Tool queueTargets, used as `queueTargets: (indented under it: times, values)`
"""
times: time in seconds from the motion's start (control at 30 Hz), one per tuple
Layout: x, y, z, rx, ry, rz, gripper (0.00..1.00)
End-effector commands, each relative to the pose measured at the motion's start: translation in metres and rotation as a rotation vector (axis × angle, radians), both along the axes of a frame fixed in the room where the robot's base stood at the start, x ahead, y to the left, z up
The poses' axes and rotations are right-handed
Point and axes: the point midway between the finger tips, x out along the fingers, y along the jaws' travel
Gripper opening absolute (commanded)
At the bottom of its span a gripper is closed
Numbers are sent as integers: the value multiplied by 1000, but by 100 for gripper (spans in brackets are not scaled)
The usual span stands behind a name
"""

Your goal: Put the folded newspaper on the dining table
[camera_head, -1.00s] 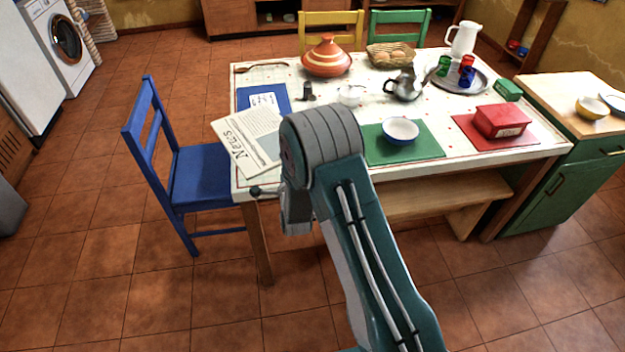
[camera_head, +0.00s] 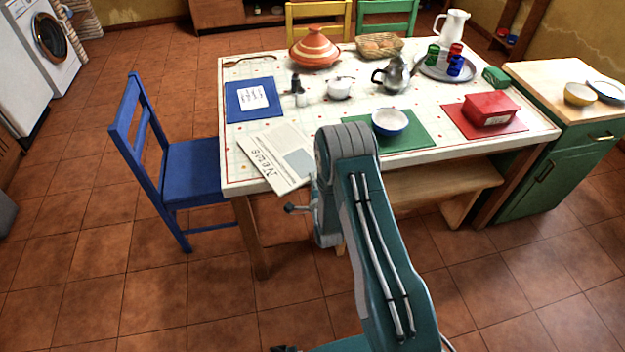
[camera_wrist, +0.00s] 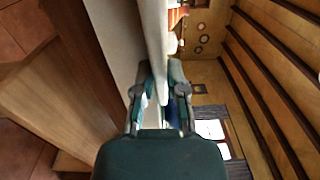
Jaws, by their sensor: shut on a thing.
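The folded newspaper (camera_head: 278,158) is over the front left part of the dining table (camera_head: 305,112), its near corner sticking out past the front edge. I cannot tell whether it rests on the tabletop or hovers just above. In the wrist view, my gripper (camera_wrist: 160,88) is shut on the newspaper, seen nearly edge-on as a pale strip (camera_wrist: 155,35) between the fingers. In the head view, my arm hides the fingertips and the newspaper's right end.
A blue mat with a paper (camera_head: 248,101) lies behind the newspaper. A blue-and-white bowl (camera_head: 389,121) on a green mat (camera_head: 408,141) is to the right. A pepper mill (camera_head: 297,88) and sugar bowl (camera_head: 340,88) stand farther back. A blue chair (camera_head: 190,165) is at the left.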

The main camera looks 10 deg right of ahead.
Motion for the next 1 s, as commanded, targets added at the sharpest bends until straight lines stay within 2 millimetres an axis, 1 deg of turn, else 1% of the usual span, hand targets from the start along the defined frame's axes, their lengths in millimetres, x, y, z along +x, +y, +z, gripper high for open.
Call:
queueTargets:
  times: [0.27, 0.3, 0.33, 0.37, 0.77, 0.87, 1.0]
  values:
    - [0, 1, -1, -1, -1, 0, 0]
    - [0, 1, -1, -1, 0, 0, 34]
    - [0, 1, -1, -1, 0, 0, 48]
    - [0, 1, -1, -1, 0, 0, 51]
    - [-2, 1, 0, -1, 1, 0, 51]
    - [-13, 1, -1, -1, 3, 0, 51]
    - [-41, 1, -2, -1, 5, 0, 51]
